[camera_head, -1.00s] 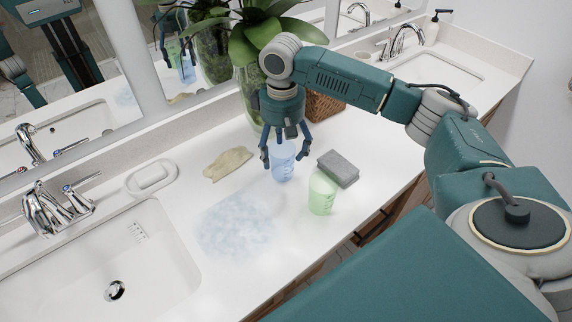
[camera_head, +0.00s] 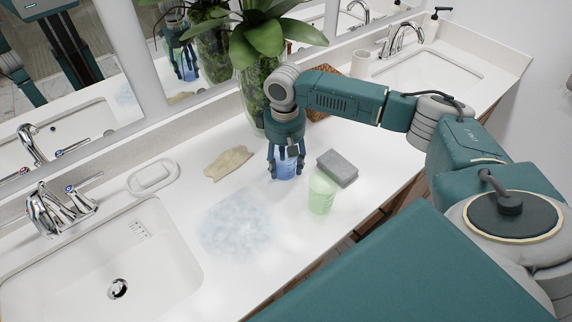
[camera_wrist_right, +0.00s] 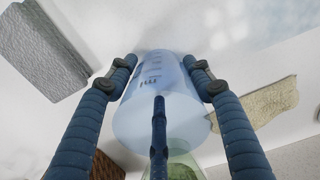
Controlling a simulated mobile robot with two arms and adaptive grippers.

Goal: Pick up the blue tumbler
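The blue tumbler (camera_head: 285,169) is translucent and stands upright on the white counter, with the green tumbler close to its right. My right gripper (camera_head: 287,172) is over it, pointing down, with its fingers around the tumbler's sides. In the right wrist view the blue tumbler (camera_wrist_right: 160,105) fills the space between the fingers (camera_wrist_right: 159,66). The outer fingertips lie against its sides and a third finger crosses in front of it, so the gripper looks shut on it. My left gripper is not in view.
The green tumbler (camera_head: 321,192) and a grey sponge (camera_head: 338,168) are close on the right. A beige cloth (camera_head: 228,162) lies on the left. A potted plant (camera_head: 252,92) and a wicker basket (camera_head: 322,112) stand behind. A bluish smear (camera_head: 238,225) marks the front counter, near the sink (camera_head: 110,260).

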